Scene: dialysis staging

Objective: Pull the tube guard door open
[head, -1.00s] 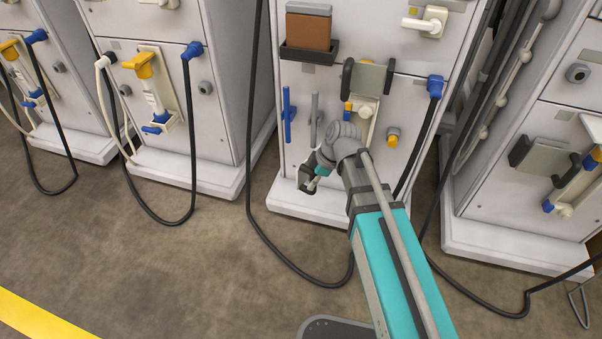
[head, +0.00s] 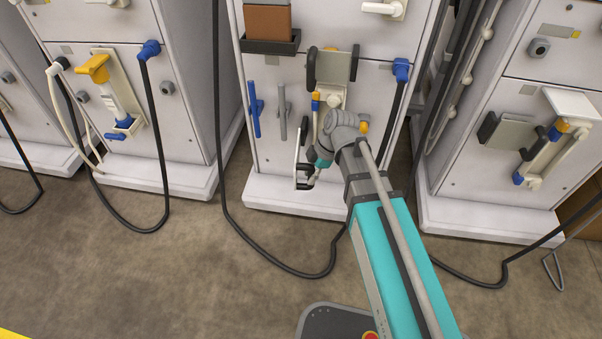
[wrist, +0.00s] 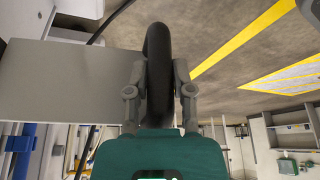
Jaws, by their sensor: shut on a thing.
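In the wrist view, my gripper (wrist: 158,88) has its two grey fingers on either side of a thick black handle (wrist: 157,45) and is shut on it. A flat grey panel, which looks like the tube guard door (wrist: 65,80), extends left from the handle. In the head view, my gripper (head: 308,178) is low on the front of the middle machine. There the door (head: 297,152) shows as a narrow pale panel, nearly edge-on and standing out from the machine front. My wrist hides part of the area behind it.
On the middle machine (head: 268,160), blue (head: 255,110) and grey (head: 282,112) bars stand left of my wrist. A grey plate with black side grips (head: 333,66) is above it. A black cable (head: 280,266) loops across the floor in front. Machines flank both sides.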

